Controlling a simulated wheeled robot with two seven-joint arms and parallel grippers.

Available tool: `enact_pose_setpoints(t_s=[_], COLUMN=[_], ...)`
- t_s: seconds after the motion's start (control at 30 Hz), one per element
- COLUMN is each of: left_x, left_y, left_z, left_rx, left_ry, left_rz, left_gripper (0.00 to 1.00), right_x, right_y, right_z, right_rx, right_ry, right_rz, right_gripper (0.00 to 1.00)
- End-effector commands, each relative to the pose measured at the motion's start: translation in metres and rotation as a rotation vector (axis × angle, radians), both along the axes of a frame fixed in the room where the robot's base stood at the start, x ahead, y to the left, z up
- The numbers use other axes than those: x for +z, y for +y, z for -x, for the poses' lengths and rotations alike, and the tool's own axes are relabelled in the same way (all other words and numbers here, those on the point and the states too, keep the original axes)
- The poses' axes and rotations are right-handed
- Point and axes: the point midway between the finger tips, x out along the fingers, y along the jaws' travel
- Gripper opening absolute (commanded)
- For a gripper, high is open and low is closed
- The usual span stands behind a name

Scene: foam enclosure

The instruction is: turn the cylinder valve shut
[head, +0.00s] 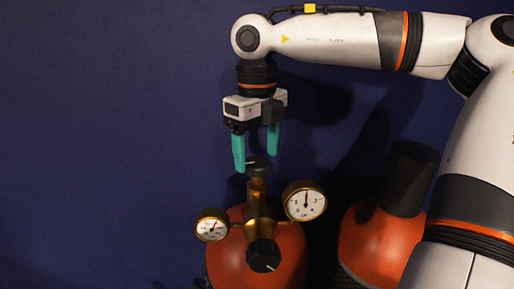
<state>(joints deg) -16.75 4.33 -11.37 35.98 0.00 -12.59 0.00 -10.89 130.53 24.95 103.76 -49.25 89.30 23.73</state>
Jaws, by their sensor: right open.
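The cylinder valve's dark round knob (259,166) sits at the top of a brass valve body (258,205). The body stands on an orange-red gas cylinder (228,267) at the bottom middle. My right gripper (256,160) points down from above, with its two teal fingers apart. The fingertips are at about the knob's height in the picture, one to its left and one to its upper right. I cannot tell whether they touch it. My left gripper is not in view.
Two round gauges, a larger one (305,201) at right and a smaller one (212,225) at left, flank the valve body. A black knob (263,256) faces forward below. A second orange cylinder (375,245) with a dark cap stands right. The left side shows plain blue wall (100,120).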

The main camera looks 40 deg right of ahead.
Motion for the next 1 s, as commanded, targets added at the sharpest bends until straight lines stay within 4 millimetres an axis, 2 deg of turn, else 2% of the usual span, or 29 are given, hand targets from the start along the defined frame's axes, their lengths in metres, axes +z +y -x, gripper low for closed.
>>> enact_pose_setpoints(t_s=[0.13, 0.4, 0.7, 1.0], left_x=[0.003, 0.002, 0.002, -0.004], left_y=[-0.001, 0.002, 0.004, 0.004], left_z=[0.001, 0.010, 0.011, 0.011], left_rx=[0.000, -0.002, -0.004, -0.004], left_ry=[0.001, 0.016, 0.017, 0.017], left_rz=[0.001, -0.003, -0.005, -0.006], left_gripper=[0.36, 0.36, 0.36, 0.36], right_x=[-0.009, -0.011, -0.010, -0.011], right_y=[0.000, 0.000, 0.000, 0.000], right_z=[0.000, 0.000, 0.000, 0.000], right_rx=[0.001, 0.001, 0.001, -0.040], right_ry=[0.001, 0.000, 0.000, -0.001], right_rz=[0.000, 0.000, 0.000, 0.000], right_gripper=[0.70, 0.70, 0.26, 0.26])
